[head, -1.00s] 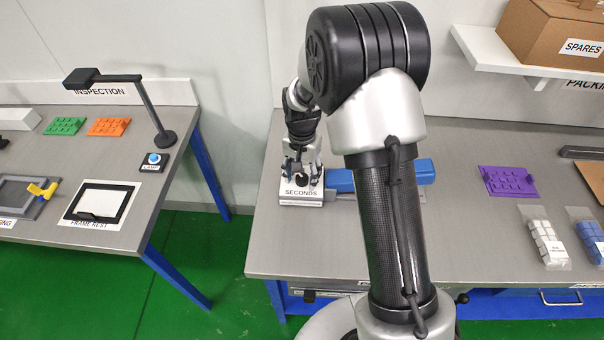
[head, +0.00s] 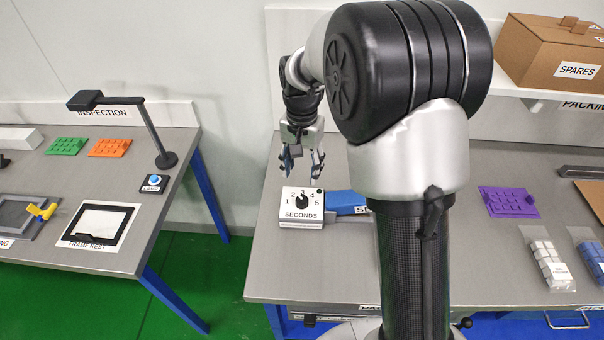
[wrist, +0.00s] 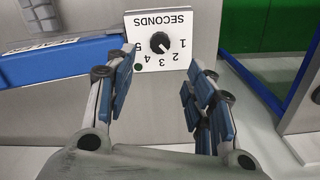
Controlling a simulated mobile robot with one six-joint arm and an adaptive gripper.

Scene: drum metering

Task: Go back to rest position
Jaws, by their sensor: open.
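My gripper (head: 302,166) is open and empty, raised above the white SECONDS timer box (head: 296,222) on the packing table. The box has a black dial knob (head: 302,200) ringed by the numbers 1 to 5. In the wrist view the knob (wrist: 160,42) shows beyond and between the open fingers (wrist: 158,95), apart from them. The knob's mark seems to point near 3, but is too small to be sure. My arm fills the middle of the head view and hides part of the table.
A blue device (head: 346,202) lies beside the box, partly hidden by my arm. A purple tray (head: 508,202) and bags of white (head: 546,262) and blue blocks lie at right. A shelf with a SPARES carton (head: 552,55) hangs above. The inspection table (head: 150,215) stands left, across a gap.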

